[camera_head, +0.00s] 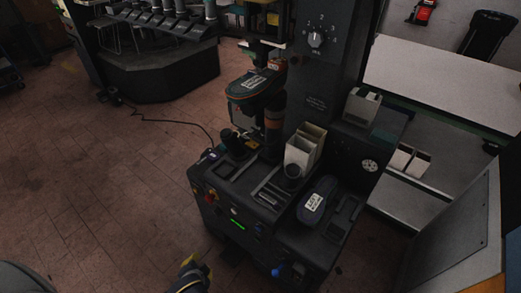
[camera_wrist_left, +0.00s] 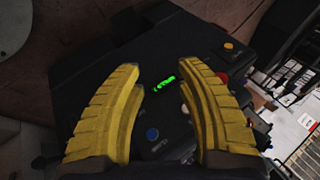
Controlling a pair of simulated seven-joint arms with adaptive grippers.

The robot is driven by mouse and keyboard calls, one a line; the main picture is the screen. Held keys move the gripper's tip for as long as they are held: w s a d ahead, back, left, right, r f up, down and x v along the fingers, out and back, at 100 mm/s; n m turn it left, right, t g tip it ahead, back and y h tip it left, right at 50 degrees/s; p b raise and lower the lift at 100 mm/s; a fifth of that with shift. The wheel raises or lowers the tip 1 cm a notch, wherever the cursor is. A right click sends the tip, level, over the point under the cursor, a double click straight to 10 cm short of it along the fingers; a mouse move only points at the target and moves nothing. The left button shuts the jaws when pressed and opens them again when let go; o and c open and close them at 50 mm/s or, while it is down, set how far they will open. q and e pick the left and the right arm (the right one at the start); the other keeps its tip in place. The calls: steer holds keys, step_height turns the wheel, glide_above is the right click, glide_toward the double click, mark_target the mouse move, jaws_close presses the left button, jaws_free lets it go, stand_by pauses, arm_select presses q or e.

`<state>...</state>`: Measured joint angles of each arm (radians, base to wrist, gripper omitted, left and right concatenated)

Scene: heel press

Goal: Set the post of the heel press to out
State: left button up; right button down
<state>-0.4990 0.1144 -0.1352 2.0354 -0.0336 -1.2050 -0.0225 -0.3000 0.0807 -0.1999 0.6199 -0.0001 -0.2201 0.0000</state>
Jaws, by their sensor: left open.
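The heel press (camera_head: 235,215) is a dark machine in the middle of the head view. An upright post (camera_head: 274,125) with an orange-brown band rises from its top, beside a dark orange-rimmed pad (camera_head: 257,84) with a white label. I cannot read the post's setting. My left gripper (camera_head: 194,266) has yellow fingers and is low in front of the press, apart from the post. In the left wrist view its fingers (camera_wrist_left: 162,70) are spread and empty, facing the front panel with its green display (camera_wrist_left: 163,83). My right gripper is not in view.
The panel has a blue button (camera_wrist_left: 152,134) and an orange button (camera_wrist_left: 229,46). A pale open box (camera_head: 299,154) and a labelled dark block (camera_head: 316,199) sit on the press top. A dial (camera_head: 316,39) is above. Tiled floor (camera_head: 100,200) at left is mostly clear.

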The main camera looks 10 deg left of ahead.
mark_target(261, 141)
arm_select(q)
steer(key=w+a+r+m+t, duration=0.2)
steer(key=w+r+t, duration=0.4)
steer(key=w+r, duration=0.7)
steer(key=w+d+r+m+t+h, duration=0.1)
steer(key=w+d+r+m+h, duration=0.2)
steer(key=w, duration=0.7)
steer(key=w+d+r+m+t+h, duration=0.2)
steer(key=w+d+m+h, duration=0.3)
steer(key=w, duration=0.5)
steer(key=w+d+r+m+t+h, duration=0.2)
steer(key=w+d+r+m+h, duration=0.1)
steer(key=w+d, duration=0.4)
steer(key=shift+w+r+m+h, duration=0.2)
steer(key=shift+w+r+m, duration=0.1)
steer(key=shift+w+m, duration=0.55)
steer(key=shift+w+r+m+h, duration=0.25)
steer(key=shift+w+m, duration=0.3)
steer(key=shift+w, duration=0.45)
steer(key=shift+c, duration=0.3)
jaws_close()
